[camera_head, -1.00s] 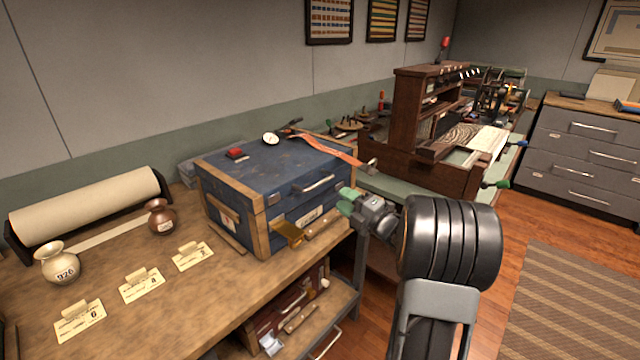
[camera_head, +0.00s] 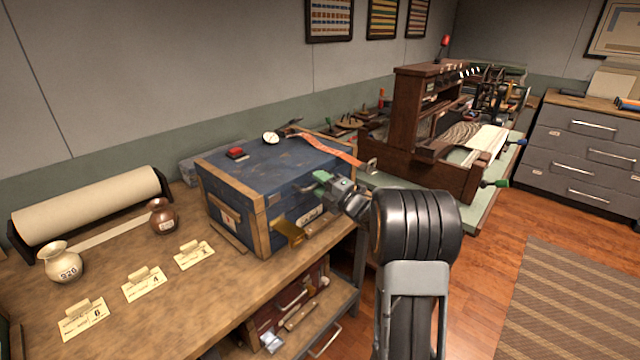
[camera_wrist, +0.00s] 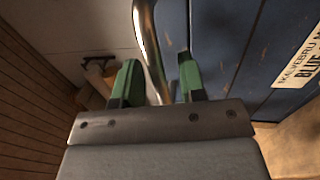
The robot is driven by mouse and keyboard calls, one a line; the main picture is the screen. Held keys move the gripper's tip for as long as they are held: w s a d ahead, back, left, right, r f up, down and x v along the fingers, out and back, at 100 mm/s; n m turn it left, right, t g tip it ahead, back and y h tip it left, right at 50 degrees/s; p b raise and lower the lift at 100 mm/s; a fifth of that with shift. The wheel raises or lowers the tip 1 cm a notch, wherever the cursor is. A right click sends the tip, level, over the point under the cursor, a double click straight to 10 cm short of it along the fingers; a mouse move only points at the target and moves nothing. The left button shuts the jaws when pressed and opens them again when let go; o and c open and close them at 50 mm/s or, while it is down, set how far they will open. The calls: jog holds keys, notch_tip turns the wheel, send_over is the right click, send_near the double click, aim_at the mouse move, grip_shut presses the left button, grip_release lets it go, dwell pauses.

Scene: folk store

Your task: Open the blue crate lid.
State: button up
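The blue crate (camera_head: 235,182) with tan wooden edges stands on the workbench, its lid (camera_head: 265,165) down. In the wrist view the curved metal handle (camera_wrist: 150,45) runs between the two green fingers of my gripper (camera_wrist: 160,85). The fingers are apart, with a gap showing beside the bar. The crate's blue face (camera_wrist: 225,45) and label (camera_wrist: 300,65) are at the right.
On the lid lie a red block (camera_head: 236,153), a white round dial (camera_head: 270,138) and an orange strap (camera_head: 335,148). A brass piece (camera_head: 288,232) sticks out at the crate's front. Vases, cards and a paper roll (camera_head: 90,205) are left; a wooden loom-like frame (camera_head: 415,125) is right.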

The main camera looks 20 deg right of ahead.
grip_shut()
dwell(0.3)
